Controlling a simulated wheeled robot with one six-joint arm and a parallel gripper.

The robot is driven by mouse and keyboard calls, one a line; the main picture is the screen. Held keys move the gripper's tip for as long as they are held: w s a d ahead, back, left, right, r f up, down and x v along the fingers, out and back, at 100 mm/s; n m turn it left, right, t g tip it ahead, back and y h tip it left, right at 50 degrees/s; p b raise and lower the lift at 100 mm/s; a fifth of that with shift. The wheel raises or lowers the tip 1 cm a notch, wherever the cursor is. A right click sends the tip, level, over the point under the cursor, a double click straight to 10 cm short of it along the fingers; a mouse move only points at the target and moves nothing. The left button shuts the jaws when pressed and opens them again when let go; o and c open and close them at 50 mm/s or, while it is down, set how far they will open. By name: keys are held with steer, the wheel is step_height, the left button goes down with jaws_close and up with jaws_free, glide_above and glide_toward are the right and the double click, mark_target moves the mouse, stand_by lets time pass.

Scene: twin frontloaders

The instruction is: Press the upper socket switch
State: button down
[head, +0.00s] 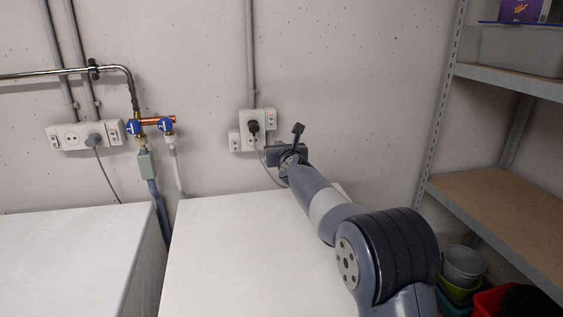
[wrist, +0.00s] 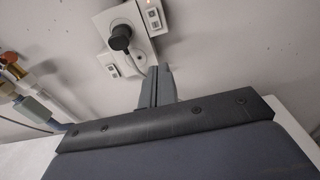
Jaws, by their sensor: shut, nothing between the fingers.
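The upper socket switch (head: 270,118) is a small white switch at the upper right of the right-hand wall socket (head: 244,116). It also shows near the top of the wrist view (wrist: 153,14). The lower switch (head: 234,140) sits at the socket's lower left and shows in the wrist view (wrist: 109,65). A black plug (head: 253,126) is in the socket between them. My gripper (head: 277,153) is just below and right of the socket. In the wrist view its fingers (wrist: 160,72) are shut and empty, below the upper switch, apart from it in the picture.
A white machine top (head: 230,240) lies below the socket, with another (head: 70,250) to its left. Blue-handled taps (head: 150,126) and pipes are on the wall at left, beside another socket (head: 70,138). A metal shelf (head: 500,205) stands at right. The wall right of my gripper is bare.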

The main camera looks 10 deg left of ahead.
steer(key=shift+f+b+v, duration=0.25)
steer(key=shift+b+v, duration=0.5)
steer(key=shift+v, duration=0.4)
steer(key=r+p+x, duration=0.1)
steer(key=p+x, duration=0.7)
steer(key=p, duration=0.1)
steer(key=shift+r+p, duration=0.35)
steer(key=shift+r, duration=0.05)
steer(key=shift+f, duration=0.1)
